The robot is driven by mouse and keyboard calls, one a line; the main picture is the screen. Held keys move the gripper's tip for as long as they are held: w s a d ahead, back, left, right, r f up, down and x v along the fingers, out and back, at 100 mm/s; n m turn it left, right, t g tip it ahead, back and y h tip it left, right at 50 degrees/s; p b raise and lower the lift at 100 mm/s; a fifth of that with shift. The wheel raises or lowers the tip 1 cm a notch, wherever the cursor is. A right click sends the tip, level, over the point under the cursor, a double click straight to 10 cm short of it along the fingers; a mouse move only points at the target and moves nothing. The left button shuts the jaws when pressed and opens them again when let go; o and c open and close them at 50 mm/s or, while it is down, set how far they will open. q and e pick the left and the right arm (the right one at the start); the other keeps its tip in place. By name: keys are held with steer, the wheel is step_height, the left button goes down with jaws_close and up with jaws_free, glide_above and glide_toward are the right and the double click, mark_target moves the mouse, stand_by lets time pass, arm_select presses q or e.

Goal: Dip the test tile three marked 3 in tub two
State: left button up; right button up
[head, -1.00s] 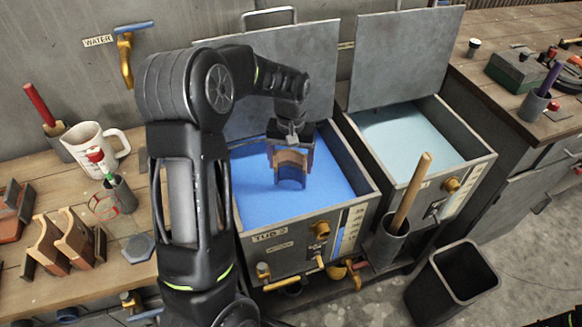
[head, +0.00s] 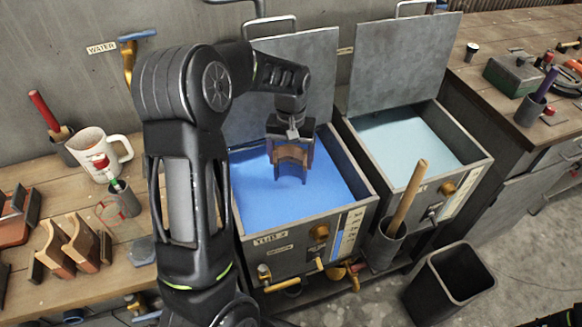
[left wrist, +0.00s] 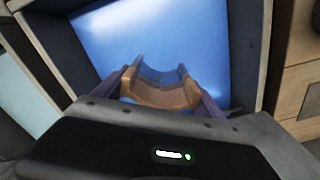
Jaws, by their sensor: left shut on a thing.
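Tub two (head: 275,262), labelled TUB 2, stands open and holds blue liquid (head: 262,195). My left gripper (head: 290,141) is above the liquid, shut on a curved brown tile (head: 291,157) that hangs below it. The tile also shows in the left wrist view (left wrist: 162,92), orange-brown near the fingers and bluish at its far end. I cannot tell whether that end is coated or under the surface. No mark 3 is readable. My right gripper is not in view.
A second open tub (head: 470,187) with pale liquid stands to the right, with a wooden-handled tool (head: 408,200) in a holder in front. Raised lids stand behind both tubs. Other curved tiles (head: 82,243) and a mug (head: 98,160) are on the left bench. A black bin (head: 450,285) stands front right.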

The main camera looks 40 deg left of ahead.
arm_select(q)
step_height(320, 180, up, 9)
steer(key=p, duration=0.5)
steer(key=shift+f, duration=0.2)
steer(key=w+d+m, duration=0.1)
steer(key=d+m, duration=0.1)
steer(key=d, duration=0.7)
steer(key=w+d+m+b, duration=0.1)
steer(key=w+d+m, duration=0.1)
steer(key=d, duration=0.6)
steer(key=shift+w+d+f+m, duration=0.25)
steer(key=shift+d+m, duration=0.15)
steer(key=shift+m, duration=0.1)
